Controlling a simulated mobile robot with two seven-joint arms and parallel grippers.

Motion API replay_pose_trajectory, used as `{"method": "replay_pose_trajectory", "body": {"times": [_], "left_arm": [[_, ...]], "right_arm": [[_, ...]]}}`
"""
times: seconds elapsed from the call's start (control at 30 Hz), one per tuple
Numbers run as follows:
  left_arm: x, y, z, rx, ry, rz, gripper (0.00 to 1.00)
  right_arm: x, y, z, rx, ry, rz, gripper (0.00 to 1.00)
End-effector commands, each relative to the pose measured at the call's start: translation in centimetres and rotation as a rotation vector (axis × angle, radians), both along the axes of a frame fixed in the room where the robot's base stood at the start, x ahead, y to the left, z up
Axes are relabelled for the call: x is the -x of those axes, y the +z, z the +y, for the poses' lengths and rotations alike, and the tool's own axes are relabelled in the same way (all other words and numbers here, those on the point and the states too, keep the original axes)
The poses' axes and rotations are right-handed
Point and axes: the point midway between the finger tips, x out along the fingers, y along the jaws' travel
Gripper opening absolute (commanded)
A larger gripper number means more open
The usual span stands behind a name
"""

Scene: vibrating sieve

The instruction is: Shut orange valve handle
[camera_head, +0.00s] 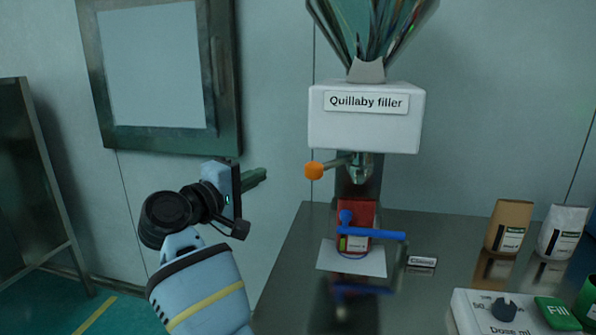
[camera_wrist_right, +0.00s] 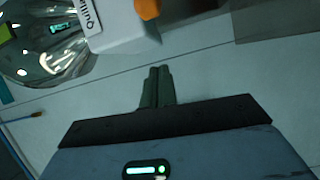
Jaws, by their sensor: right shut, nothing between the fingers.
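The orange valve handle has a round orange knob (camera_head: 314,171) on a short metal rod, pointing left from the spout (camera_head: 360,168) below the white Quillaby filler (camera_head: 366,130). The orange knob also shows at the top edge of the right wrist view (camera_wrist_right: 147,9). My right gripper (camera_head: 260,176) is left of the knob at about its height, with a visible gap between them. Its fingers are together and empty, as the right wrist view also shows (camera_wrist_right: 157,84). My left gripper is not in view.
Below the spout, a red pouch (camera_head: 357,213) stands on a white sheet (camera_head: 370,262), with a blue lever (camera_head: 375,234) in front. A brown bag (camera_head: 509,225), a white bag (camera_head: 562,230) and a dose panel (camera_head: 475,312) are at right.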

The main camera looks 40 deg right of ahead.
Motion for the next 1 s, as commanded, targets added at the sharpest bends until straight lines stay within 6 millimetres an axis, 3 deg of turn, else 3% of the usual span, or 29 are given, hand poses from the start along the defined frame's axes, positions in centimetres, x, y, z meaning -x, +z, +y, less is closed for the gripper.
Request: {"method": "replay_pose_trajectory", "body": {"times": [0.37,0.9,1.0], "left_arm": [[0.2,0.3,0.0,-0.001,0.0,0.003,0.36],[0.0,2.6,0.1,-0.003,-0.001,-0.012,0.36],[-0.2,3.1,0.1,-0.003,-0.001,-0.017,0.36]], "right_arm": [[-0.2,0.1,-0.8,0.005,-0.001,0.003,0.0],[-2.8,0.7,-9.9,0.008,-0.005,0.003,0.0],[-1.6,0.5,-9.6,0.005,0.0,0.0,0.0]]}}
